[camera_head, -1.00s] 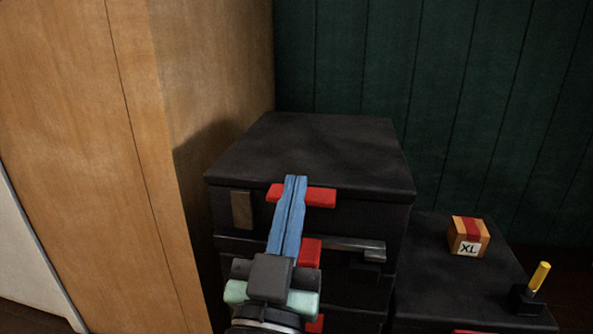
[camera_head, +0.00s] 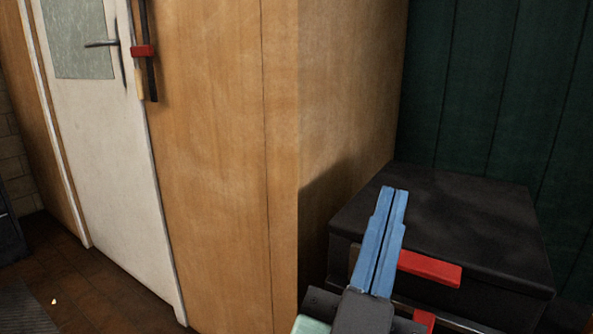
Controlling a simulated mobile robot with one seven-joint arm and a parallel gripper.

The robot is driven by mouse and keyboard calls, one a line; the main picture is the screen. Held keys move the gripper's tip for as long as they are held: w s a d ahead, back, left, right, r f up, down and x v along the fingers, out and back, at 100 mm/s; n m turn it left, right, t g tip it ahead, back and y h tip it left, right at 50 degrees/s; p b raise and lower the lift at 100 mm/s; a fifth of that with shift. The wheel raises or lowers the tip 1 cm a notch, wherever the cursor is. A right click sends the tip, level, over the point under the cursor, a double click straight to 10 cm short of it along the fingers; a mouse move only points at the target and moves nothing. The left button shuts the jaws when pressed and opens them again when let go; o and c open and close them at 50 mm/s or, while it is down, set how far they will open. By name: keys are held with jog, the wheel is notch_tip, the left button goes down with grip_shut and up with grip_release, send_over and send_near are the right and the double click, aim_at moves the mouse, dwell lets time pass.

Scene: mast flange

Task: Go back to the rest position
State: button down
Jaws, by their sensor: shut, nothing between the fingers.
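My gripper (camera_head: 395,191) shows at the lower right of the head view. Its two long blue fingers lie together, shut and empty, pointing up and away from me. They appear in front of a black cabinet (camera_head: 465,215) with a red handle (camera_head: 430,268) on its front face. I cannot tell how far the fingertips are from the cabinet. The lower part of the cabinet is cut off by the frame and my gripper.
A tall wooden cabinet or wall (camera_head: 215,150) fills the middle. A white door (camera_head: 105,150) with a lever handle (camera_head: 101,43) stands left of it. A red-banded dark bar (camera_head: 143,51) hangs beside the door. Brown floor (camera_head: 95,290) is open at the lower left.

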jog(key=s+a+r+n+t+y+p, duration=0.1)
jog(key=a+r+n+t+y+p, duration=0.2)
jog(key=r, duration=0.7)
jog(key=s+a+r+n+t+y+p, duration=0.1)
jog(key=s+a+r+n+y+p, duration=0.2)
jog(key=r, duration=0.6)
jog(key=a+r+n+t+y+p, duration=0.1)
jog(key=a+r+t+y+p, duration=0.25)
jog(key=r, duration=0.65)
notch_tip(320, 180, up, 36)
jog(key=d+g+y+p, duration=0.1)
jog(key=p, duration=3.6)
jog(key=shift+w, duration=0.25)
